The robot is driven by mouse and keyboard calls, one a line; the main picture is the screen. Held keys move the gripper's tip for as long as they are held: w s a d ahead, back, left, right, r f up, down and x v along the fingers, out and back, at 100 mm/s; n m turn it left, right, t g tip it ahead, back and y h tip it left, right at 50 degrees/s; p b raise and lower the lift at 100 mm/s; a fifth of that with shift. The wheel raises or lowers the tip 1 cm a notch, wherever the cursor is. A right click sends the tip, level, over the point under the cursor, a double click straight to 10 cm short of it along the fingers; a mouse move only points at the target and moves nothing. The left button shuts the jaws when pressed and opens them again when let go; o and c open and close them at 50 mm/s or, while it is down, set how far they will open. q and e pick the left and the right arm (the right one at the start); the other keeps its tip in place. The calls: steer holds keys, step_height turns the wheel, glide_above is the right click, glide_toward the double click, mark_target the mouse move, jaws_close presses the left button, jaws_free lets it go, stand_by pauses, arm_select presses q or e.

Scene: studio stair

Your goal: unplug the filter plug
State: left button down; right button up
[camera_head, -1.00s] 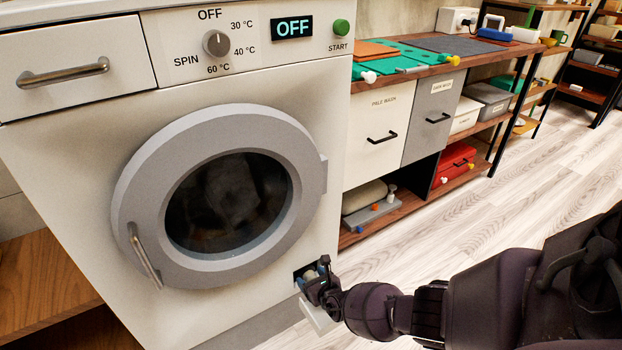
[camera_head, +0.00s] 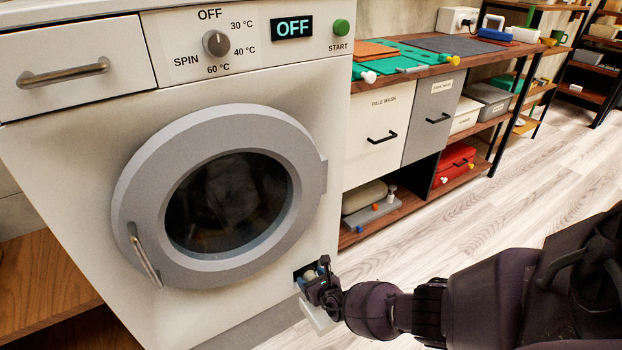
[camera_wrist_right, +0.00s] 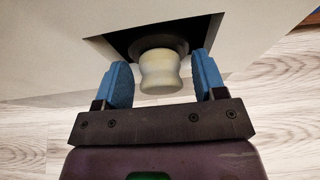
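The filter plug (camera_wrist_right: 160,72) is a cream, waisted knob on a dark round base. It sits in a dark square recess low on the white washing machine (camera_head: 90,170), at its front right corner. My right gripper (camera_wrist_right: 161,60) is open, with one blue finger on each side of the knob and a narrow gap on both sides. In the head view my right gripper (camera_head: 318,280) is at the recess and mostly hides the plug. My left gripper is not in view.
A pale flap (camera_head: 318,318) hangs below the recess. The round grey door (camera_head: 135,185) is shut, and the display (camera_head: 292,27) reads OFF. A wooden shelf unit (camera_head: 400,212) with drawers and a red case (camera_head: 455,165) stands to the right. The floor (camera_head: 545,175) beyond is clear.

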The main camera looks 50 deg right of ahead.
steer(key=c, duration=1.1)
steer(key=shift+o, duration=0.2)
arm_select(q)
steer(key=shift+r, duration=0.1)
arm_select(e)
steer(key=shift+s, duration=0.2)
